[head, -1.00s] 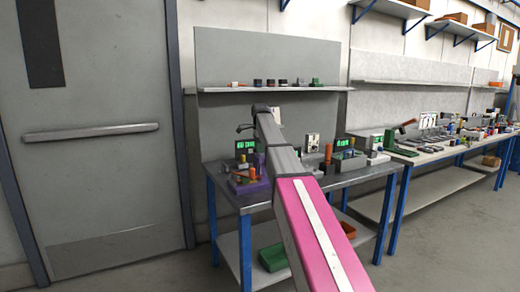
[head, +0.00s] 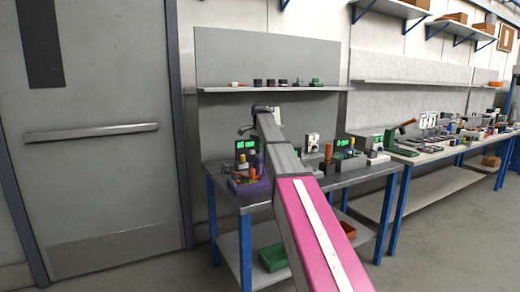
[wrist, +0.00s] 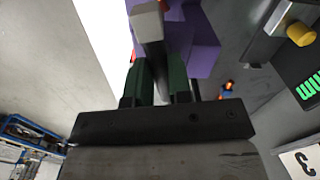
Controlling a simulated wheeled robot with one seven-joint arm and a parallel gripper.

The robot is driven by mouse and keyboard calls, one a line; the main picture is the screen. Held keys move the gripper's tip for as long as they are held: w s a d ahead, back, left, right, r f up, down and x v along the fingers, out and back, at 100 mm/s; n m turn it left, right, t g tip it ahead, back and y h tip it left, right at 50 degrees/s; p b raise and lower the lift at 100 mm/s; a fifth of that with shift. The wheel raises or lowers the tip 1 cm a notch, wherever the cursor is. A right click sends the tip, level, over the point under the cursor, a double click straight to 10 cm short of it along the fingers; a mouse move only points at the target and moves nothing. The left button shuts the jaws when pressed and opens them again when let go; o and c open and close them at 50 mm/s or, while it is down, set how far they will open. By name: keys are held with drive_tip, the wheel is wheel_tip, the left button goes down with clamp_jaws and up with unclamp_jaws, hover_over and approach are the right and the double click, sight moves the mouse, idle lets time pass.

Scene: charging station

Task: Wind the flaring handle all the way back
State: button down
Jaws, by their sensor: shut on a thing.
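In the wrist view my gripper (wrist: 158,75) has its two dark green fingers closed on a grey bar (wrist: 149,28), which appears to be the flaring handle. A purple body (wrist: 201,45) lies just beyond the fingers and partly behind the bar. In the head view the purple block (head: 257,190) stands at the left front of the near bench, with small grey and orange parts on it. My arm reaches over this bench, and my fingers cannot be made out there.
The near bench (head: 345,179) carries green-lit display boxes, one at the left (head: 246,145), and several small upright parts close by. A shelf (head: 225,90) with small items runs behind. A grey door (head: 95,190) is at left; open floor lies at right.

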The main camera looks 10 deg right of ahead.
drive_tip(key=n, duration=1.2)
drive_tip(key=shift+n, duration=0.3)
idle(0.4)
drive_tip(key=c, duration=1)
unclamp_jaws()
drive_tip(key=shift+c, duration=0.2)
drive_tip(key=shift+r, duration=0.15)
wheel_tip(320, 180, up, 7)
drive_tip(key=shift+r, duration=0.15)
